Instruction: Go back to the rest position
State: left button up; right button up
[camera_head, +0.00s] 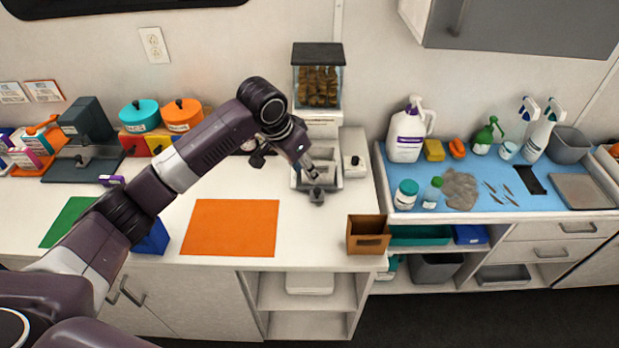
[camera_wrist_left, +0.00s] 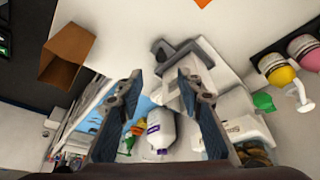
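My left arm reaches in from the left over the white counter. My left gripper (camera_head: 308,166) is in front of the food dispenser (camera_head: 318,85), close above its grey tray. In the left wrist view the left gripper (camera_wrist_left: 160,84) has its two fingers apart with nothing held between them. A small grey T-shaped part (camera_wrist_left: 182,56) shows just beyond the fingertips, apart from them; in the head view it (camera_head: 317,195) sits at the dispenser's front. My right gripper is in neither view.
An orange mat (camera_head: 230,228) lies on the counter, with a brown open box (camera_head: 368,234) at the front edge. Teal and orange lidded pots (camera_head: 140,116) stand behind the arm. A blue-topped bench (camera_head: 470,208) holds bottles and tools at right.

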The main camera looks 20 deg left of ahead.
pick_arm(q)
jog(key=shift+s+a+r, duration=0.1)
jog(key=shift+s+r, duration=0.1)
jog(key=shift+r, duration=0.35)
